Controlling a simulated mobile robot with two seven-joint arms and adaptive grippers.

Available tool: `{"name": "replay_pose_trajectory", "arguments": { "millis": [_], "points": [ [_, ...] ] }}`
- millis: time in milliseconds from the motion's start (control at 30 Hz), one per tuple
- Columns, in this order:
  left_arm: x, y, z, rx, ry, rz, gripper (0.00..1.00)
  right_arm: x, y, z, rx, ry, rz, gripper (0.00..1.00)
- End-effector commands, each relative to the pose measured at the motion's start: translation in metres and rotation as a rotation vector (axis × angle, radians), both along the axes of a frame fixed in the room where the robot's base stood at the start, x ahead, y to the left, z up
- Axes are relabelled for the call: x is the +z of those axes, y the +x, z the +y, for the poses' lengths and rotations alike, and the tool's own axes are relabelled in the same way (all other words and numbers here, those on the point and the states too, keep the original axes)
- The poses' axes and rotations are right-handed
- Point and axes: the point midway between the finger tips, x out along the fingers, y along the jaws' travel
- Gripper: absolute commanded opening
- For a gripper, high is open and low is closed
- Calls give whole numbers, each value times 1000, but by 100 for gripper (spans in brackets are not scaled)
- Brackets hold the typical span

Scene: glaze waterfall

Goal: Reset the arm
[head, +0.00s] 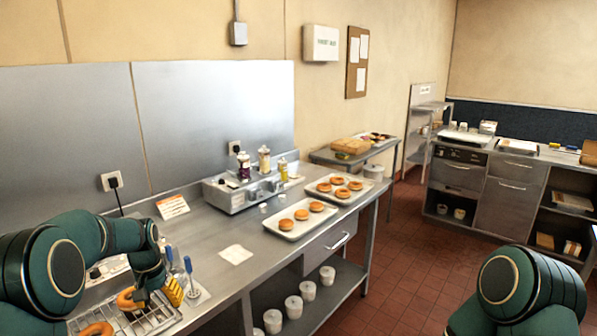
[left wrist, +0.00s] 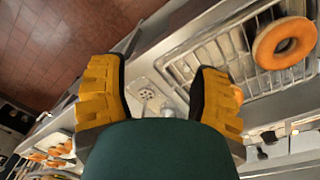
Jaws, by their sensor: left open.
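My left gripper (head: 172,291) has yellow fingers and hangs low over the fryer-side wire rack (head: 152,320) at the lower left. In the left wrist view the gripper (left wrist: 158,95) is open, its two fingers apart with nothing between them. An orange-brown doughnut (head: 128,299) lies beside the gripper, partly hidden by my arm. A second doughnut (head: 97,330) is cut by the bottom edge. One doughnut (left wrist: 285,43) lies on the rack in the left wrist view; another is mostly hidden behind a finger. My right arm shows at lower right, but its gripper is out of view.
Blue-handled tools (head: 188,266) stand close to the left gripper. Two trays of doughnuts (head: 301,233) (head: 338,199) and a metal unit with bottles (head: 243,193) stand farther along the counter. A white paper (head: 236,254) lies on clear counter between.

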Motion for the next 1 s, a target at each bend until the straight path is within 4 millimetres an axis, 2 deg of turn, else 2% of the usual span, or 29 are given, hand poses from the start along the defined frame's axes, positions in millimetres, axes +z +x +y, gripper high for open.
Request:
{"name": "replay_pose_trajectory", "arguments": {
  "millis": [33,167,267,300,400,500,600,733,833,1000],
  "points": [
    [-24,-5,-12,-5,-16,3,63,-2,0,0,1,1,0,47],
    [-82,-22,-48,-8,-60,-17,63,-6,-1,1,3,1,2,47],
    [-131,-47,-85,-4,-104,-35,63,-9,-2,1,4,0,5,47],
    [-150,-60,-100,-2,-123,-43,63,-11,-2,1,4,0,5,47],
    [-191,-100,-140,16,-170,-61,63,-14,-3,1,6,1,7,47],
    [-220,-145,-176,36,-214,-77,63,-18,-4,1,8,1,9,47],
    [-235,-188,-204,60,-250,-92,63,-21,-4,1,9,2,10,47],
    [-242,-230,-227,82,-279,-107,63,-23,-5,2,10,2,12,47],
    [-242,-248,-235,95,-292,-115,63,-24,-6,2,10,1,13,47],
    [-241,-256,-239,103,-297,-122,63,-24,-6,2,11,2,13,47]
  ]
}}
